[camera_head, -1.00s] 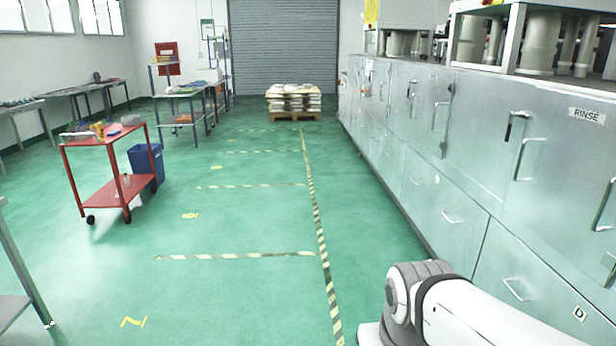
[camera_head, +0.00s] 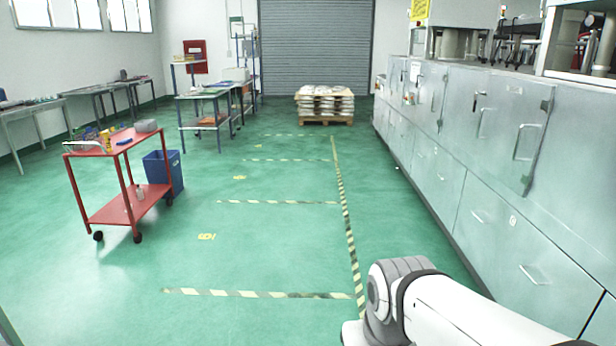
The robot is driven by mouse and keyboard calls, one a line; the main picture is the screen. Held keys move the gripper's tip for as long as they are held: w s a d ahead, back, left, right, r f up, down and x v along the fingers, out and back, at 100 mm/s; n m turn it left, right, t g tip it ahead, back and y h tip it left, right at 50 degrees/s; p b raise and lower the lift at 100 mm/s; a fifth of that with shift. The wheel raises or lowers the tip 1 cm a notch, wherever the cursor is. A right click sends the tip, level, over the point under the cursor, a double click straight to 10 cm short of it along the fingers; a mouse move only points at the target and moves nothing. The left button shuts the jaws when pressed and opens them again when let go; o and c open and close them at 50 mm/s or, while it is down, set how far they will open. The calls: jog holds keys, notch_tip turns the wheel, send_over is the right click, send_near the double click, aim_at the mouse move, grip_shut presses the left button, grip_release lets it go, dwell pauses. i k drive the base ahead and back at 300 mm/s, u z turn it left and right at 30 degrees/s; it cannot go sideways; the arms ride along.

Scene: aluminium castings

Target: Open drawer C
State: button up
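A long row of grey metal cabinets on the right has lower drawers with bar handles. The nearest whole drawer (camera_head: 528,255) has a handle (camera_head: 533,275) and looks shut. The drawer beyond it (camera_head: 472,195) also looks shut, with its handle (camera_head: 477,216). A small pale label (camera_head: 512,220) sits near the seam between these drawers; I cannot read it. I cannot tell which drawer is C. My white and grey arm is folded low at the bottom right. My gripper is not in view.
A red cart (camera_head: 128,205) with items on top and a blue bin (camera_head: 163,172) stand left. A loaded pallet (camera_head: 326,122) is at the back before a roller shutter. The green floor between cart and cabinets is clear, with striped tape lines.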

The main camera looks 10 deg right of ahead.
aim_at(526, 273)
jog(key=z, duration=0.45)
jog(key=i, duration=1.4)
jog(key=z, duration=1.2)
jog(key=i, duration=0.7)
jog(key=z, duration=0.25)
jog(key=k, duration=0.75)
jog(key=z, duration=0.2)
jog(key=i, duration=0.75)
